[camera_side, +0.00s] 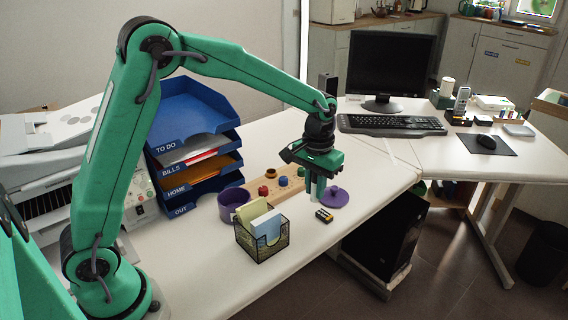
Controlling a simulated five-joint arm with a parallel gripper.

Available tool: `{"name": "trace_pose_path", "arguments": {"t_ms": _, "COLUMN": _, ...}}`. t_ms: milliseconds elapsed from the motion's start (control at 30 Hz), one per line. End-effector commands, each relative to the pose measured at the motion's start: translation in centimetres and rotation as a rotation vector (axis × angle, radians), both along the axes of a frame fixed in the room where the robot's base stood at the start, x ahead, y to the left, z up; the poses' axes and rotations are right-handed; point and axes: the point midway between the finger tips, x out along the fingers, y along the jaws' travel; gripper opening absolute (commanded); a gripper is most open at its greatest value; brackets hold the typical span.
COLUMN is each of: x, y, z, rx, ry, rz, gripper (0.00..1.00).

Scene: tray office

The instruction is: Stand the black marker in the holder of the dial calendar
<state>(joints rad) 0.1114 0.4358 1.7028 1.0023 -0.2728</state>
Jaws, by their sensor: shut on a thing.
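My gripper (316,192) points down over the right end of a wooden board with coloured knobs (253,186). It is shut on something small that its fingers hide. I cannot make out a black marker in this view. I cannot pick out a dial calendar or its holder for certain either; the wooden board carries red, blue, yellow and green round pieces.
A purple cup (226,207) and a mesh note holder (262,246) stand left of my gripper. A purple disc (337,200) and a small black-and-yellow item (324,215) lie close by. Blue stacked trays (195,115) rise behind. The front desk edge is clear.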

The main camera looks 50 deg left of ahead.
Motion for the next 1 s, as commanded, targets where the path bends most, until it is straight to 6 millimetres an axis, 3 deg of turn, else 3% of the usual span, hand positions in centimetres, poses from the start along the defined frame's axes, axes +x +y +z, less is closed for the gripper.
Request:
{"name": "trace_pose_path", "arguments": {"t_ms": 467, "x": 0.1, "y": 0.1, "z": 0.0, "rx": 0.000, "ry": 0.000, "rz": 0.003, "gripper": 0.00}}
{"name": "trace_pose_path", "arguments": {"t_ms": 633, "x": 0.7, "y": 1.2, "z": -0.1, "rx": 0.000, "ry": 0.001, "rz": 0.032, "gripper": 0.00}}
{"name": "trace_pose_path", "arguments": {"t_ms": 867, "x": 2.7, "y": 5.7, "z": -0.4, "rx": 0.000, "ry": 0.000, "rz": 0.145, "gripper": 0.00}}
{"name": "trace_pose_path", "arguments": {"t_ms": 1000, "x": 4.1, "y": 9.9, "z": -0.7, "rx": 0.000, "ry": 0.001, "rz": 0.245, "gripper": 0.00}}
